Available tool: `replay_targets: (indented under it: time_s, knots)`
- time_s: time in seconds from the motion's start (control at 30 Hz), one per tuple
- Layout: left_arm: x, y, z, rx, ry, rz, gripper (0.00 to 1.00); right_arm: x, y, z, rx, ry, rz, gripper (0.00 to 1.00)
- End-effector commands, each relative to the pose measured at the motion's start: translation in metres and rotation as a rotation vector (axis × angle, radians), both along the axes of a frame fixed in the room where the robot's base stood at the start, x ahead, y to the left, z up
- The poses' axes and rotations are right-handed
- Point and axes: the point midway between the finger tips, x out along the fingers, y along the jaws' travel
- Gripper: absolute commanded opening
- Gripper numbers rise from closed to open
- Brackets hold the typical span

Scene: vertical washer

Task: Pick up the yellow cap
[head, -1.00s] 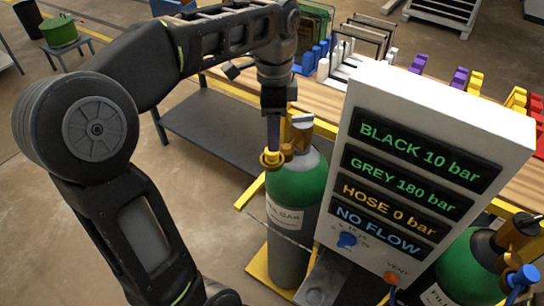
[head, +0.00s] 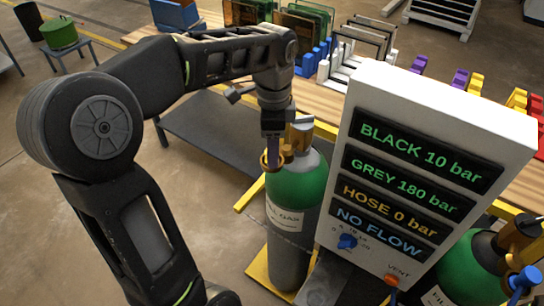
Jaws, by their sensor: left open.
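The green-topped grey gas cylinder (head: 295,195) stands left of the display box. Its brass-coloured valve (head: 300,135) is at the top. A yellow-gold cap-like ring (head: 266,163) shows at the valve's left side, partly hidden by my fingers. My left gripper (head: 272,158) points down right at this ring, with its jaws open and its fingertips overlapping it in the head view. I cannot tell whether they touch it. My right gripper is not in view.
Another green-topped cylinder (head: 465,262) is at lower right. A wooden bench (head: 320,98) with racks lies behind.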

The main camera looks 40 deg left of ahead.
Motion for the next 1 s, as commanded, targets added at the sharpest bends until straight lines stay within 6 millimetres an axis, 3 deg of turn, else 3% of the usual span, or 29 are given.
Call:
replay_targets:
  time_s: [0.07, 0.73, 1.0]
  knots:
    - [0.0, 0.0, 0.0001, 0.0, 0.0, 0.0, 0.55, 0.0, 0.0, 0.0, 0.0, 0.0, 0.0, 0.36]
    - [0.0, 0.0, 0.0001, 0.0, 0.0, 0.0, 0.0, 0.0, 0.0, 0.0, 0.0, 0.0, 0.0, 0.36]
    - [0.0001, -0.0001, 0.0002, 0.0, 0.0, 0.0, 0.0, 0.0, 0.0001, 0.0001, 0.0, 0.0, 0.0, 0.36]
